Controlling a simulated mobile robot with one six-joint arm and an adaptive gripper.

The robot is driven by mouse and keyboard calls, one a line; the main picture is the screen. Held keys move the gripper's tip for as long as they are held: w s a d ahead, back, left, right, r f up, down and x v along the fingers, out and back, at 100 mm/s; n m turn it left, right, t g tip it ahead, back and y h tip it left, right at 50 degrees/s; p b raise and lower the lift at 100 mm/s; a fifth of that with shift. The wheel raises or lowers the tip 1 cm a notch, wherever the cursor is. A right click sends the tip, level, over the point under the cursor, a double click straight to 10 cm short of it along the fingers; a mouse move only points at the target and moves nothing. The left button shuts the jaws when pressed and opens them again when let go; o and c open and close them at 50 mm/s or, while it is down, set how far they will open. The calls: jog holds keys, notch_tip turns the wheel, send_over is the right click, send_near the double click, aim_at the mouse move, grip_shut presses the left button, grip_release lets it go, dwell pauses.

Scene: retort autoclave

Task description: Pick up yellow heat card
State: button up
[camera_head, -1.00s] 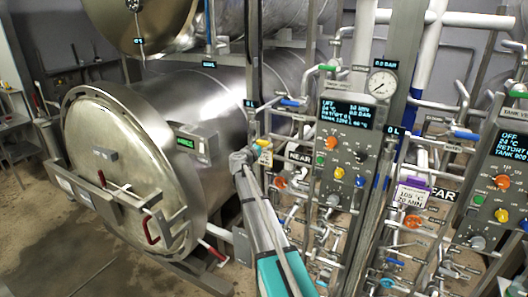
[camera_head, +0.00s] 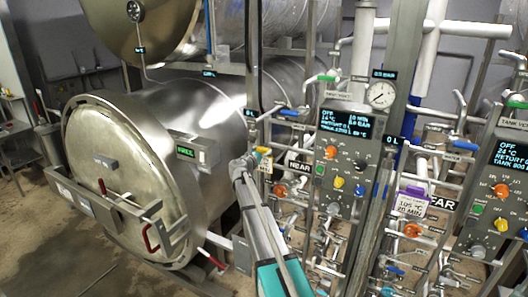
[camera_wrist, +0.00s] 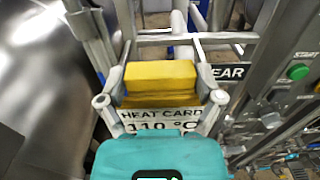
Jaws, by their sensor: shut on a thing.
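The yellow heat card (camera_wrist: 160,80) has a yellow block on top and a pale face reading "HEAT CARD 110 °C". In the wrist view it sits between my gripper's (camera_wrist: 160,103) two fingers, which are shut on it. In the head view my gripper (camera_head: 250,162) is at the left of the near control panel, and the card (camera_head: 264,162) shows as a small yellow and white piece at its tip. The lower part of the card's face is hidden by my teal gripper body in the wrist view. I cannot tell whether the card still touches a holder.
The near control panel (camera_head: 345,150) with knobs and a screen stands right of my gripper. Pipes and valves crowd below it. A large steel retort (camera_head: 125,175) with a closed round door is at left. A purple-topped card (camera_head: 412,200) hangs further right, by the FAR label.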

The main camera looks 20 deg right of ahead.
jog(key=shift+r+p, duration=0.65)
jog(key=shift+r, duration=0.3)
jog(key=v, duration=1.8)
jog(key=shift+r, duration=0.2)
jog(key=shift+f, duration=0.15)
